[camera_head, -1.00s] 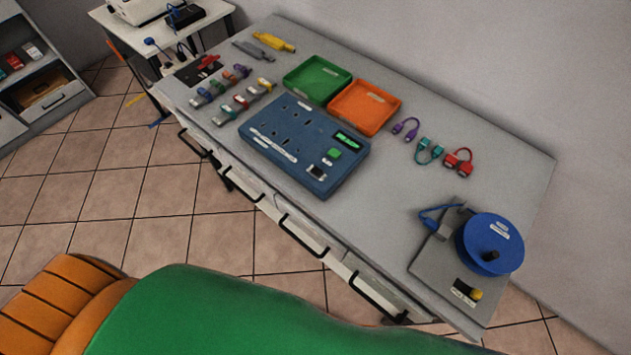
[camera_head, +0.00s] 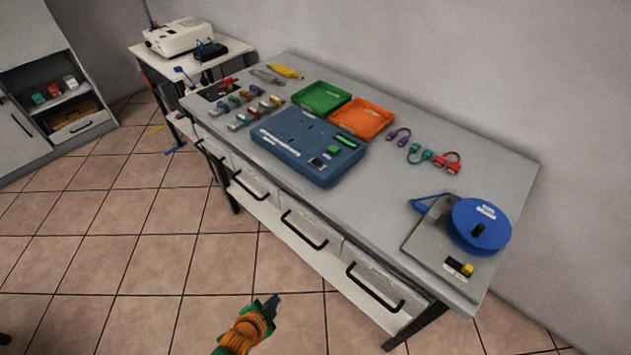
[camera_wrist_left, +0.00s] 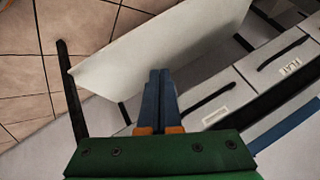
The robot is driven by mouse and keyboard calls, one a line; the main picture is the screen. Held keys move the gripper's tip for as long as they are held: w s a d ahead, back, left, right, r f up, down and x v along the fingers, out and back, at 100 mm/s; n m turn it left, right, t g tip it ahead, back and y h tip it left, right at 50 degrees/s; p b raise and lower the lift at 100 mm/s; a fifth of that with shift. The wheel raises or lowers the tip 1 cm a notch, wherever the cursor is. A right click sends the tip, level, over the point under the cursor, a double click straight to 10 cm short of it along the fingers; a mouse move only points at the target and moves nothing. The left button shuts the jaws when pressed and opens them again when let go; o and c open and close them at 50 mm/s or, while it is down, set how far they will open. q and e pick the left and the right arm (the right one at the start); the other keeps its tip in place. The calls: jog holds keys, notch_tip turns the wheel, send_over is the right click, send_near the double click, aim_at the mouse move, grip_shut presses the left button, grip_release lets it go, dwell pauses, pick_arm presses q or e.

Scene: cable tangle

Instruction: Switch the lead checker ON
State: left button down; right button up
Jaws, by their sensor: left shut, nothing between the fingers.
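The blue box (camera_head: 290,158), which looks like the lead checker, lies on the grey workbench. It has slots, a white strip, a small green display (camera_head: 345,141), a green button (camera_head: 333,150) and a small black-and-white part (camera_head: 317,162) that may be its switch; its state is too small to tell. My left gripper (camera_head: 272,301) is low in front of the bench, over the floor, well away from the box. In the left wrist view its dark fingers (camera_wrist_left: 158,95) are together and empty. My right gripper is not in view.
The workbench (camera_head: 400,195) carries a green tray (camera_head: 321,97), an orange tray (camera_head: 362,119), short cables (camera_head: 420,155) and a blue reel (camera_head: 480,226) on a grey base. Drawers with black handles (camera_head: 304,230) line its front. The floor before it is clear.

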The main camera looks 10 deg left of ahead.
pick_arm(q)
jog(key=w+d+r+m+t+h+b, duration=0.2)
jog(key=w+d+r+m+t+b, duration=0.1)
jog(key=w+r+m, duration=0.3)
jog(key=w+d+r+m+t+h+b, duration=0.3)
jog(key=w+d+r+m+t, duration=0.2)
jog(key=w+r, duration=0.5)
notch_tip(320, 180, up, 5)
jog(key=shift+d+r+m, duration=0.15)
jog(key=shift+r+m, duration=0.05)
jog(key=shift+m, duration=0.4)
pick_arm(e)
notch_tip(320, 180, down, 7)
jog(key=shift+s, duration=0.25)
pick_arm(q)
jog(key=shift+w+d, duration=0.1)
jog(key=shift+w, duration=0.05)
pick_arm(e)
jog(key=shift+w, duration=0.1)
